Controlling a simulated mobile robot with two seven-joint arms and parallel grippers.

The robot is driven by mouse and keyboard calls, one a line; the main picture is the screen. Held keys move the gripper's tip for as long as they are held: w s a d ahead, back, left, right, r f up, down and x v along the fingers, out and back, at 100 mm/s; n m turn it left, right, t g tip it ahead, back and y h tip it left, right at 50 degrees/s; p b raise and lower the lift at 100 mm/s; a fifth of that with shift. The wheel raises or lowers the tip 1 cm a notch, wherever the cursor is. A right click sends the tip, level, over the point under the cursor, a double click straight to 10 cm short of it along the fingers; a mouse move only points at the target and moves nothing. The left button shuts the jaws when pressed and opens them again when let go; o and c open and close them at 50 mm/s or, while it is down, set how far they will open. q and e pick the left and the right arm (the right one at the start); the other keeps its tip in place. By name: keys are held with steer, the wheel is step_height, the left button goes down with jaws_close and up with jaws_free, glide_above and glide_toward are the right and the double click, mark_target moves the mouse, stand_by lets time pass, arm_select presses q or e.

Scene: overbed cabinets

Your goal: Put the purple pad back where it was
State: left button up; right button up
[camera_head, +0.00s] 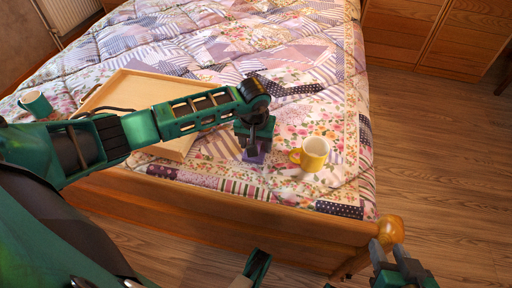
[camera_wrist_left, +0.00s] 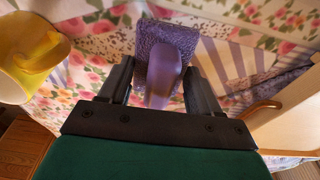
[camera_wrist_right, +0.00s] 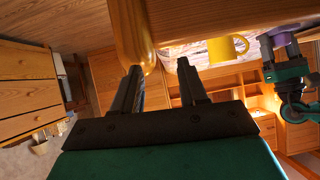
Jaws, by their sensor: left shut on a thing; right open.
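The purple pad (camera_head: 255,158) is at the bed's near edge, under my left gripper (camera_head: 254,145). In the left wrist view it shows as a textured purple block (camera_wrist_left: 167,36) with a smooth purple handle (camera_wrist_left: 164,78) between my left fingers (camera_wrist_left: 162,85). My left gripper is shut on the pad. Whether the pad touches the quilt is hard to tell. My right gripper (camera_head: 388,252) is open and empty beside the wooden bedpost at the lower right; it also shows in the right wrist view (camera_wrist_right: 162,85).
A yellow mug (camera_head: 312,154) stands on the quilt just right of the pad. A wooden tray (camera_head: 140,82) lies left, partly behind my left arm. A green mug (camera_head: 36,104) is at the far left. The bed's footboard (camera_head: 220,208) runs in front.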

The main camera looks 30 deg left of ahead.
arm_select(q)
steer(key=shift+f, duration=0.95)
steer(key=o, duration=0.9)
steer(key=shift+o, duration=0.2)
arm_select(e)
steer(key=shift+w+a+r, duration=0.1)
steer(key=shift+w+a, duration=0.1)
steer(key=shift+a, duration=0.05)
